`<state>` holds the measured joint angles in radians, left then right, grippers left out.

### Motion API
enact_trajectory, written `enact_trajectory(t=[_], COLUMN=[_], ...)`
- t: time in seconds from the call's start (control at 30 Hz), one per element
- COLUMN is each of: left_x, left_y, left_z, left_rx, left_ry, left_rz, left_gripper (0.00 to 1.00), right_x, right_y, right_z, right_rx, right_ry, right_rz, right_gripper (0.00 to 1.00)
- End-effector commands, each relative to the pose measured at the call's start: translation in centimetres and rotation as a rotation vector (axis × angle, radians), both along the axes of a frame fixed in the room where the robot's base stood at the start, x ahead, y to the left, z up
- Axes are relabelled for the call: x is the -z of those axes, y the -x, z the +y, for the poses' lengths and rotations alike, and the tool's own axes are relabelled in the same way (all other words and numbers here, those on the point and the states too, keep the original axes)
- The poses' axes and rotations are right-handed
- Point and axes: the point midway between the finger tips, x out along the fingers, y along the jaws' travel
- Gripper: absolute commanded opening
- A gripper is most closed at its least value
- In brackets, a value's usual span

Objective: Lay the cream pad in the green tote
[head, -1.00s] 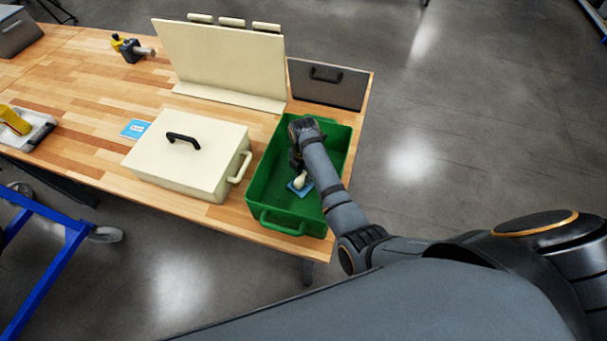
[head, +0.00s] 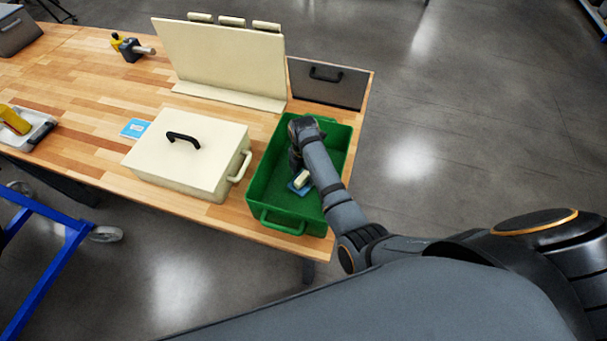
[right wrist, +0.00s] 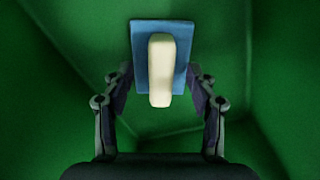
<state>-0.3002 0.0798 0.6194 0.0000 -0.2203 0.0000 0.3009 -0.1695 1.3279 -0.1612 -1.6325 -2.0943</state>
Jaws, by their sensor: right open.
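The cream pad (right wrist: 160,70) is a small rounded block. In the right wrist view it lies over a flat blue piece (right wrist: 142,55), its near end reaching past the blue edge. In the head view the cream pad (head: 302,179) and the blue piece (head: 297,190) are inside the green tote (head: 283,223), partly covered by my right arm. My right gripper (right wrist: 160,92) is open inside the tote, its fingers apart on both sides of the pad's near end, with gaps showing. My left gripper is out of view.
A cream lidded box (head: 190,160) with a black handle stands left of the tote. A cream upright panel (head: 220,62) and a grey panel (head: 328,82) stand behind. A blue-and-white card (head: 136,128) lies on the wooden table (head: 95,95). Floor is clear at right.

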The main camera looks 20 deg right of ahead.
Motion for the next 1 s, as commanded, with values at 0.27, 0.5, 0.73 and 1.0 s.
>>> enact_trajectory(t=[0.27, 0.5, 0.73, 1.0], left_x=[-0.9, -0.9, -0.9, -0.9], left_y=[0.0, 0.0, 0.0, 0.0], left_z=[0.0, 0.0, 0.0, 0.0], left_rx=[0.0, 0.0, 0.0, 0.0], left_ry=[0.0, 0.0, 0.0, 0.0], left_rz=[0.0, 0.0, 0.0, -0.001], left_gripper=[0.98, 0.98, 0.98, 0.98], right_x=[-2.7, -5.0, -6.5, -6.6], right_y=[-0.1, -0.1, 0.0, 0.0], right_z=[0.0, 0.0, 0.0, 0.0], right_rx=[0.0, 0.0, 0.0, 0.0], right_ry=[-0.001, 0.0, 0.0, 0.0], right_rz=[-0.003, -0.004, -0.001, -0.001], right_gripper=[0.58, 0.58, 0.58, 0.58])
